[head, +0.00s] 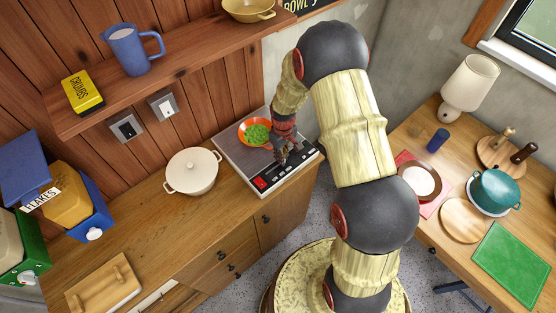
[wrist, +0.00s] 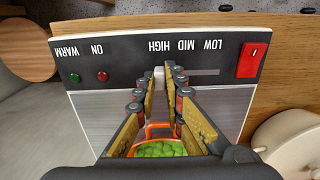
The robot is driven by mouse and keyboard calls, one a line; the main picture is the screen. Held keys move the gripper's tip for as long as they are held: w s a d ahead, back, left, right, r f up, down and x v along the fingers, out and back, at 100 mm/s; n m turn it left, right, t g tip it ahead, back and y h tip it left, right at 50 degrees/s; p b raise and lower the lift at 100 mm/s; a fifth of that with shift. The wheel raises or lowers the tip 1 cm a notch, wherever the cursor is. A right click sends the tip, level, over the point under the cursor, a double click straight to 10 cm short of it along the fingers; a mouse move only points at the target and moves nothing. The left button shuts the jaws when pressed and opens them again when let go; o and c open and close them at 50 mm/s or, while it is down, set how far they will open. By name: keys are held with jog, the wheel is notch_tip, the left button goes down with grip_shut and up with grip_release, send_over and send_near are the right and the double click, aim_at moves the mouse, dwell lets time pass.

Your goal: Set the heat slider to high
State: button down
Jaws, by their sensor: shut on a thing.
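The hotplate (head: 232,149) stands on the left counter, with a dark control panel along its front edge. In the wrist view the panel (wrist: 120,60) appears upside down, with HIGH, MID and LOW printed left to right beside the slider slot (wrist: 203,72). The pale slider knob (wrist: 159,74) sits level with HIGH, at the left end of the visible slot. My gripper (head: 282,156) reaches down to the panel; in the wrist view its fingers (wrist: 156,79) are closed around the knob. The fingers partly hide the knob and slot.
An orange pan (head: 245,126) of green peas (head: 257,134) sits on the hotplate behind my gripper. A red switch (wrist: 253,60) is on the panel. A white lidded pot (head: 192,172) stands left of the hotplate. A wooden shelf (head: 190,67) hangs above.

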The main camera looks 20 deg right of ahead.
jog(key=shift+d, duration=0.15)
jog(key=c, duration=1.9)
grip_release()
jog(key=shift+d, duration=0.1)
notch_tip(320, 180, up, 12)
jog(key=s+a+r+m+t+b, duration=0.1)
jog(key=s+r+b, duration=0.3)
jog(key=s, duration=0.4)
jog(key=s+a+r+m+t+b, duration=0.1)
jog(key=s+a+r+t+b, duration=0.1)
jog(key=s+r, duration=0.4)
jog(key=s+a+r+m+t+b, duration=0.1)
jog(key=s+a+r+b, duration=0.3)
jog(key=s, duration=0.6)
jog(key=shift+s+r+m+t+b, duration=0.35)
jog(key=shift+r+t+b, duration=0.2)
jog(key=shift+t+b, duration=0.45)
